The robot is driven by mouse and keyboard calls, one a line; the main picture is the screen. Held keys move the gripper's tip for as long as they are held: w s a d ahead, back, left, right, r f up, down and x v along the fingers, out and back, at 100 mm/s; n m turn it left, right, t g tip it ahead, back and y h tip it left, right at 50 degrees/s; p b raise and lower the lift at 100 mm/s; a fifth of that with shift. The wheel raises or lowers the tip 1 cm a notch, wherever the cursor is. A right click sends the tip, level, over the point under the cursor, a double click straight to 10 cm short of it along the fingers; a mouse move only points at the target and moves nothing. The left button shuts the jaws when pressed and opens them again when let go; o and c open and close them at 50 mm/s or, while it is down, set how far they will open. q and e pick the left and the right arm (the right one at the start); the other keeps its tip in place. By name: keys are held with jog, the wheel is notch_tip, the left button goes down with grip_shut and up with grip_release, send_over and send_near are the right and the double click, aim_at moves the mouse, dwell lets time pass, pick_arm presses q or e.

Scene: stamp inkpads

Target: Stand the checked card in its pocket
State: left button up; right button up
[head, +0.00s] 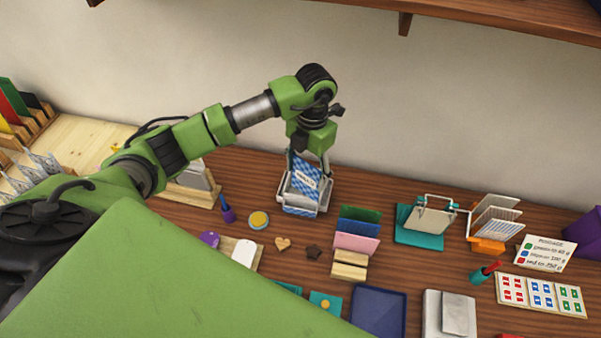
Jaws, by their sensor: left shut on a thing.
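The blue-and-white checked card (304,172) with a white label hangs below my left gripper (308,158), which is shut on it. The card is over a pale grey holder (323,205) with a blue checked strip on its front. The card's lower part overlaps the holder in the head view. I cannot tell whether its bottom edge is inside the pocket or just above it. The fingers are partly hidden by the wrist and the card. My right gripper is not in view.
A rack with green, blue and pink cards (356,243) stands to the right of the holder. A yellow round tin (259,220) and a purple stamp (227,210) are to its left. A teal stand (419,228) is farther right. The wall is behind.

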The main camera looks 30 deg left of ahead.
aim_at(300, 185)
pick_arm(q)
jog(key=n, duration=0.1)
jog(key=a+f+n, duration=0.1)
jog(key=n, duration=0.1)
jog(key=f+n, duration=0.1)
jog(key=n, duration=0.1)
jog(key=shift+s+a+f, duration=0.2)
jog(key=shift+s+f, duration=0.05)
jog(key=shift+s, duration=0.1)
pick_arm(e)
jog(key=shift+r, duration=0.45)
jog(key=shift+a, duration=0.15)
pick_arm(q)
jog(key=shift+f, duration=0.25)
notch_tip(300, 185, down, 3)
jog(key=shift+b, duration=1.25)
jog(key=shift+f+b, duration=1.2)
jog(key=shift+f, duration=0.4)
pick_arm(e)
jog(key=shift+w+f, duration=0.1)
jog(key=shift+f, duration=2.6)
pick_arm(q)
jog(key=o, duration=0.8)
